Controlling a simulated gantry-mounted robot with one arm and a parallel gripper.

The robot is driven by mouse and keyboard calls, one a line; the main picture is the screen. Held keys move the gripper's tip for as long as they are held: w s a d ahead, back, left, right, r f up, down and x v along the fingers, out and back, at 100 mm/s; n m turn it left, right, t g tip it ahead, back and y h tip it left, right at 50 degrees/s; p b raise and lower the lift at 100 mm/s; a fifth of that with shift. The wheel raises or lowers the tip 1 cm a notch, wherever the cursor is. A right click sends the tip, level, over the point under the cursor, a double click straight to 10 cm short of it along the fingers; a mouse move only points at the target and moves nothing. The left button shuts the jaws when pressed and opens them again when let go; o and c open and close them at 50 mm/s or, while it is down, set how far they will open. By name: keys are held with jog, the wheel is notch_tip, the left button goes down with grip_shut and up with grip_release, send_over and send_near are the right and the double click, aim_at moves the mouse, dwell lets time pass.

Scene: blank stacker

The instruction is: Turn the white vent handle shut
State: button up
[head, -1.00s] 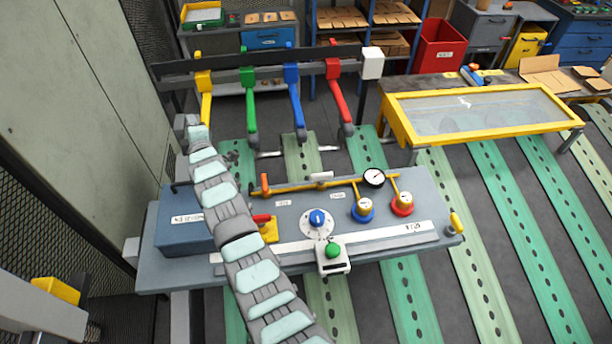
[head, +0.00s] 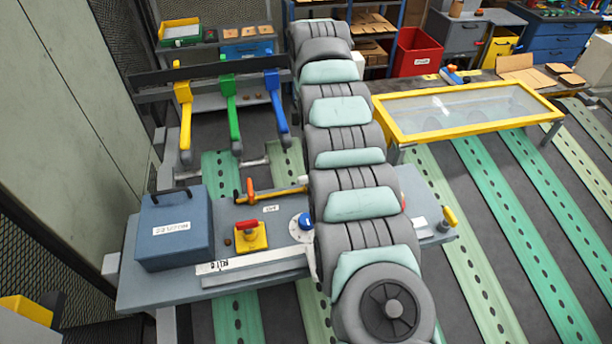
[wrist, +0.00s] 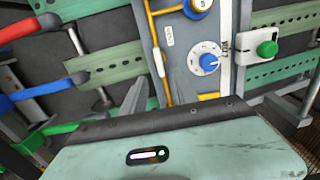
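The white vent handle (wrist: 158,62) shows in the wrist view as a small pale lever on the yellow pipe (wrist: 150,25). It looks roughly in line with the pipe. The left part of the yellow pipe (head: 285,191) still shows there.
An orange handle (head: 250,188), a red knob on a yellow base (head: 251,236), a blue dial (wrist: 208,62) and a green button (wrist: 267,48) are close by on the bench. A blue box (head: 173,232) stands at its left. Hanging coloured levers (head: 232,115) are behind.

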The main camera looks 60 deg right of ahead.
notch_tip(320, 180, down, 11)
jog(key=shift+r+p, duration=0.2)
jog(key=shift+p, duration=0.8)
jog(key=shift+c, duration=0.2)
grip_shut()
